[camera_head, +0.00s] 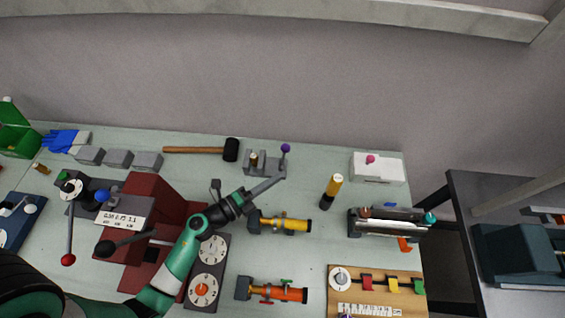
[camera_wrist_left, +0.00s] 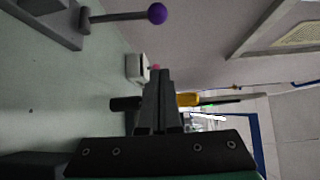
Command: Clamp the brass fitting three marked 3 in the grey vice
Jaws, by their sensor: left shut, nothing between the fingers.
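The grey vice (camera_head: 268,170) stands near the back middle of the bench, with a purple-knobbed handle (camera_head: 285,148). A small brass fitting (camera_head: 253,159) stands upright at its jaws; I cannot tell whether it is gripped, and no number is readable. Another small brass piece (camera_head: 41,168) lies at the far left. My left gripper (camera_head: 279,182) is shut and empty, just in front of the vice. In the left wrist view its closed fingers (camera_wrist_left: 160,76) point past the purple knob (camera_wrist_left: 157,13); the fitting does not show there. My right gripper is not seen.
Yellow (camera_head: 284,224) and orange (camera_head: 280,292) tube assemblies lie in front. A white box (camera_head: 377,168) stands at the back right.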

